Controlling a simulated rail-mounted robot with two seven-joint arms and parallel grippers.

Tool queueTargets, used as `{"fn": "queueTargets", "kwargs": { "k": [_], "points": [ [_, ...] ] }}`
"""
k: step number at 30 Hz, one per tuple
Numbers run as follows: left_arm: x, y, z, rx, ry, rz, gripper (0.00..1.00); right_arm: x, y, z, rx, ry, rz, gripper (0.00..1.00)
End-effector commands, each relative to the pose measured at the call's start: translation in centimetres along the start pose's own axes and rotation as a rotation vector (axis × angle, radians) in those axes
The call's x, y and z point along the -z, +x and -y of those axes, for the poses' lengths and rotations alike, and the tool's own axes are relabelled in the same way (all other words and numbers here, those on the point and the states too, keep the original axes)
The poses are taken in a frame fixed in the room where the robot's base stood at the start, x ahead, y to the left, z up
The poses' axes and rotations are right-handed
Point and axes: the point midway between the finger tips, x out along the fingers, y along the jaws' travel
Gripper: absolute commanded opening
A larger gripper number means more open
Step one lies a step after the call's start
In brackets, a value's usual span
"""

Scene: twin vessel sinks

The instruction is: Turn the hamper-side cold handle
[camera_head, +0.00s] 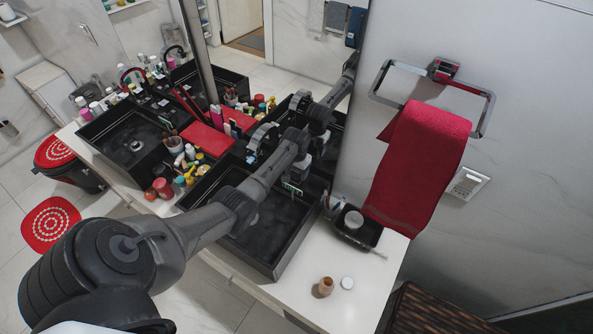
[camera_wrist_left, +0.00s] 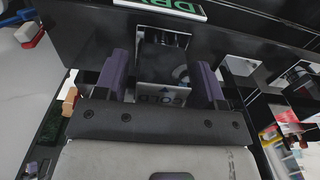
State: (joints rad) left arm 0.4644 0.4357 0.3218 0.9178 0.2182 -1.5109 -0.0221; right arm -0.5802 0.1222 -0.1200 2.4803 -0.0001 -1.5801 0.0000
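My left arm reaches over the right-hand black sink (camera_head: 262,212), and its gripper (camera_head: 298,168) is at the sink's back edge; the arm hides much of that area. In the left wrist view, my left gripper (camera_wrist_left: 160,72) is open. Its two purple fingers stand on either side of a dark, shiny handle (camera_wrist_left: 165,55). A plate with lettering that looks like COLD (camera_wrist_left: 162,97) shows below the handle, between the fingers. Small gaps seem to remain beside the handle; I cannot tell whether either finger touches it. My right gripper is not in view.
A brown woven hamper-like box (camera_head: 435,312) stands at the lower right. A red towel (camera_head: 420,165) hangs on a wall ring. A black tray (camera_head: 355,230), a small jar (camera_head: 325,286) and crowded toiletries (camera_head: 190,160) occupy the counter. The mirror reflects my arm.

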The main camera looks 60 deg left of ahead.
Motion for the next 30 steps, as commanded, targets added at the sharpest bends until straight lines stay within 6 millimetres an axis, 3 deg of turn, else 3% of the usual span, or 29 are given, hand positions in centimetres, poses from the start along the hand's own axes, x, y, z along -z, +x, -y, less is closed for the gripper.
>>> {"fn": "queueTargets", "kwargs": {
  "k": [2,13,22,30],
  "points": [
    [0.0,0.0,0.0,0.0,0.0,0.0,0.56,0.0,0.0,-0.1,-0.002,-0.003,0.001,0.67],
    [0.0,0.0,0.0,0.0,0.0,0.0,0.2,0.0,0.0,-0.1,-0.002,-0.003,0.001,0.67],
    [0.0,-0.5,0.0,-0.002,-0.179,0.001,0.19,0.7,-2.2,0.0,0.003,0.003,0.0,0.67],
    [0.1,0.0,0.0,-0.001,-0.255,-0.001,0.19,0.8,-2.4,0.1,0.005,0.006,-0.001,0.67]
  ]
}}
